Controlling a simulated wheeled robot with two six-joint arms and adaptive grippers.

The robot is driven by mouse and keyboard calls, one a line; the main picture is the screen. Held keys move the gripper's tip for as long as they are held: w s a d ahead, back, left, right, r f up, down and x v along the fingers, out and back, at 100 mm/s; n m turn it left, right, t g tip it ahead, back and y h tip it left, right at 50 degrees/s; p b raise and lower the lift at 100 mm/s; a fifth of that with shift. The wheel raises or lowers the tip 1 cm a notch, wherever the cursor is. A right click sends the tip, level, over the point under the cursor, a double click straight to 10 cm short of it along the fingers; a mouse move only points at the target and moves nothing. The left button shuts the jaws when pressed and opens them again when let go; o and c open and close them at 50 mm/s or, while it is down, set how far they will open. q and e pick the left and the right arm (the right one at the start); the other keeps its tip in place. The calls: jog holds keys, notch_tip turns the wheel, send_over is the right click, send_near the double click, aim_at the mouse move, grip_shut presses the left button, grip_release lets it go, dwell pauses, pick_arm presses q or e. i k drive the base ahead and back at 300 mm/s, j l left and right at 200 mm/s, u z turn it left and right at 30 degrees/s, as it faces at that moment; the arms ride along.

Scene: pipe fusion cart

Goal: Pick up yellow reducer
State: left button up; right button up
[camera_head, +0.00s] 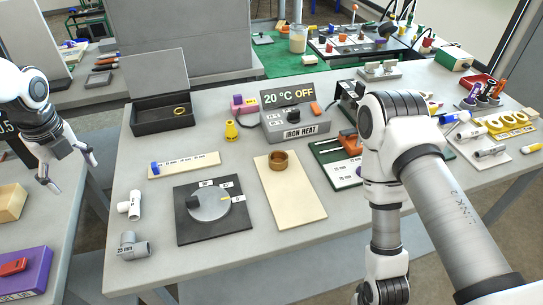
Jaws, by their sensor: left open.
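The yellow reducer (231,130) stands upright on the grey table, just left of the iron heat box. It looks like a small stepped piece, wider at the bottom. My left gripper (71,172) is at the far left, over the gap beside the table's left edge. Its fingers are spread and empty, well apart from the reducer. My right arm reaches over the right part of the table and runs down to the bottom edge, where its gripper is out of the picture.
The iron heat box (295,117) reads 20 °C OFF. An open black box (162,114) stands behind the reducer to the left. A beige board (290,203) bears a brown ring (278,161). A black plate with a dial (213,229), a white tee (131,205) and a grey elbow (134,246) lie in front.

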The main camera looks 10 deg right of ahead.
aim_at(231, 133)
jog(key=i+l+z, duration=0.2)
jog(key=z, duration=0.2)
jog(key=i+z, duration=0.4)
jog(key=k+l, duration=0.05)
jog(key=k, duration=0.05)
